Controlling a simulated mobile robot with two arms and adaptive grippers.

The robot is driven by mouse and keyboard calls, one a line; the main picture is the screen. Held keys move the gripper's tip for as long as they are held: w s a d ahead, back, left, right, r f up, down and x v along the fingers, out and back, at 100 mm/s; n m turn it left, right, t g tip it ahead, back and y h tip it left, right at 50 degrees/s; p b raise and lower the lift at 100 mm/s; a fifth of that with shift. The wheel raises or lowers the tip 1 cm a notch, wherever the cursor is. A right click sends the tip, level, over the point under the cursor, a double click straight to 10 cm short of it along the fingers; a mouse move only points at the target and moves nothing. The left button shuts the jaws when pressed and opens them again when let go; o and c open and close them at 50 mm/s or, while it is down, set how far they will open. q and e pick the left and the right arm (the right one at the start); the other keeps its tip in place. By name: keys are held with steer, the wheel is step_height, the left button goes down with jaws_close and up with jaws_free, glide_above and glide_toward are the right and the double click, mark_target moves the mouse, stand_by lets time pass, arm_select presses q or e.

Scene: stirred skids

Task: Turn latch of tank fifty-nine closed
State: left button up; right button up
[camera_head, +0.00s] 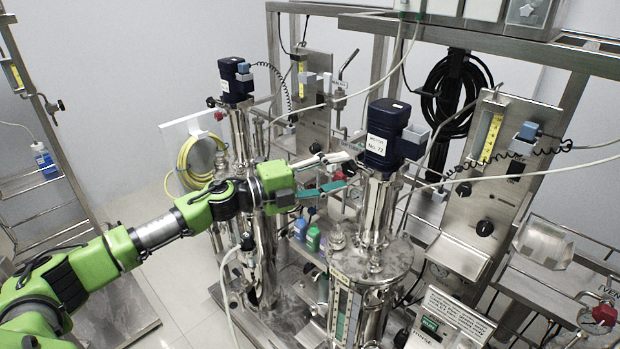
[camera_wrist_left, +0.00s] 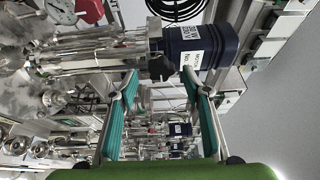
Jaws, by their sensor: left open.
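My left gripper (camera_head: 346,172) reaches in from the left and is open and empty, its fingertips just left of the front tank's neck, below the blue motor (camera_head: 385,133). In the left wrist view the two teal fingers of the gripper (camera_wrist_left: 160,82) stand apart, with the blue motor (camera_wrist_left: 198,46) and steel neck (camera_wrist_left: 100,55) beyond them. The motor's white label seems to read No. 72. The front steel tank (camera_head: 372,262) stands upright below it. A second tank (camera_head: 241,135) with a blue motor stands behind to the left. I cannot make out a number fifty-nine or its latch. My right gripper is not in view.
Steel panels with gauges and black knobs (camera_head: 485,228) stand to the right. A yellow hose coil (camera_head: 197,158) hangs behind. Small bottles (camera_head: 313,238) stand between the tanks. Cables and thin hoses cross near the motors. Open floor (camera_head: 140,215) lies at the left.

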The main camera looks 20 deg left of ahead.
arm_select(q)
steer(key=v, duration=1)
steer(key=shift+s, duration=0.2)
steer(key=shift+a, duration=0.1)
